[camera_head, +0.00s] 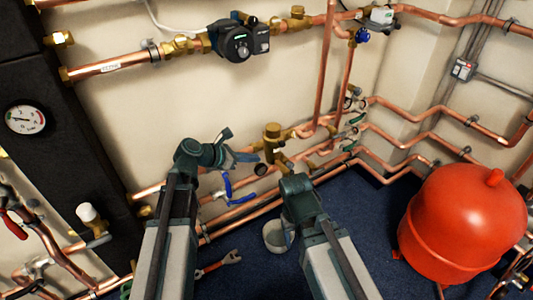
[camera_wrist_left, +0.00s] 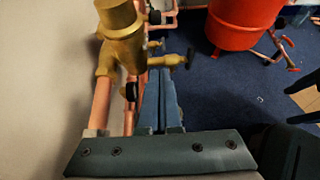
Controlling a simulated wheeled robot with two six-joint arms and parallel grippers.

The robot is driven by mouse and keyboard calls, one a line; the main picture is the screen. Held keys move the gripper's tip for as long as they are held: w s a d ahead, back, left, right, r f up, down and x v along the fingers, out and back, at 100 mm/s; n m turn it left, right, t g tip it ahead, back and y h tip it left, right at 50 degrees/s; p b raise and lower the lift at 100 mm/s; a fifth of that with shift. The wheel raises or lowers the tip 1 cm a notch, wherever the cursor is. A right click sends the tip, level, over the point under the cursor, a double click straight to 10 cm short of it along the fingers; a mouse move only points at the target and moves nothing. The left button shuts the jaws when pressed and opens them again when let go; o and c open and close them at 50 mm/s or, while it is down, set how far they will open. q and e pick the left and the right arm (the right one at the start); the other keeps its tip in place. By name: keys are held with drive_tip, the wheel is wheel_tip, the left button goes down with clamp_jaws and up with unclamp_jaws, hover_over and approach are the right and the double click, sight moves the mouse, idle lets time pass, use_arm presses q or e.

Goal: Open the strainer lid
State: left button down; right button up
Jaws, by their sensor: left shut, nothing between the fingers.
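The brass strainer (camera_head: 272,143) stands on the copper pipework by the wall, in the middle of the head view. Its rounded brass top is uppermost; I cannot tell a separate lid from the body. In the left wrist view the brass strainer (camera_wrist_left: 122,45) is large at the upper left. My left gripper (camera_head: 252,157) is shut and empty, its fingers pointing right, close to the strainer's left side in the head view. Its blue-grey fingers also show in the left wrist view (camera_wrist_left: 160,85). My right gripper (camera_head: 287,228) points downward beyond its wrist; its fingers are mostly hidden.
A grey-white cup (camera_head: 274,237) is on the blue floor beside my right gripper. A blue-handled valve (camera_head: 227,187) is on the pipes below my left gripper. A red wrench (camera_head: 222,262) lies lower left. A red tank (camera_head: 462,225) stands right; a pump (camera_head: 234,42) is above.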

sight(276, 150)
use_arm(q)
drive_tip(key=b+x, duration=0.4)
drive_tip(key=x, duration=0.5)
drive_tip(key=shift+w+a+f+b, duration=0.1)
drive_tip(key=shift+f+b, duration=0.15)
drive_tip(key=shift+b, duration=0.05)
drive_tip(key=r+p, duration=0.2)
drive_tip(key=shift+w+d+r+p, duration=0.15)
drive_tip(key=shift+d+r+p, duration=0.15)
drive_tip(key=shift+d, duration=0.05)
drive_tip(key=shift+w+d+r+p, duration=0.1)
drive_tip(key=shift+d+r+p, duration=0.05)
drive_tip(key=shift+r+p, duration=0.6)
drive_tip(key=shift+d, duration=0.1)
